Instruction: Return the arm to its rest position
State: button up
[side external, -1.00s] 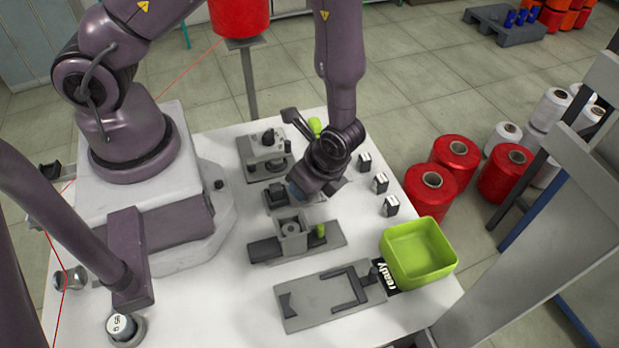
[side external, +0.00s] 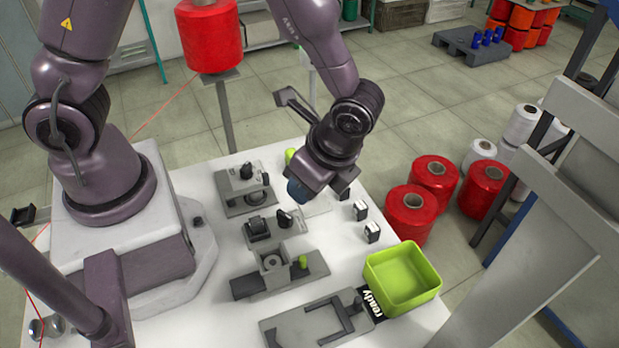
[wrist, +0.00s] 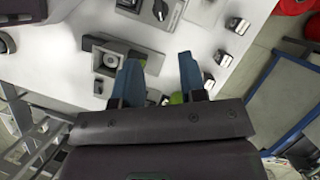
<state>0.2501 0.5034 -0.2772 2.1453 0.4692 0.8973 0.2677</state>
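A green bin (side external: 403,278) stands at the table's right edge beside a "ready" label (side external: 370,303) and a grey plate (side external: 312,322). Small black-and-white blocks (side external: 361,210) line the right edge. Red spools (side external: 408,213) stand on the floor. A grey frame (side external: 545,190) rises at right.

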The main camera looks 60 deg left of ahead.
jog(key=s+a+r+n+t+h, duration=0.1)
jog(key=s+a+r+n+t, duration=0.1)
jog(key=r, duration=0.5)
jog(key=s+a+r+n+t+h, duration=0.1)
jog(key=s+a+r+n+t, duration=0.1)
jog(key=r+n, duration=0.4)
jog(key=s+a+r+n+t+h, duration=0.2)
jog(key=a+r+n, duration=0.3)
jog(key=r, duration=0.3)
jog(key=shift+s+a+r+t, duration=0.25)
jog(key=shift+s+a+t, duration=0.2)
jog(key=shift+s+t, duration=0.2)
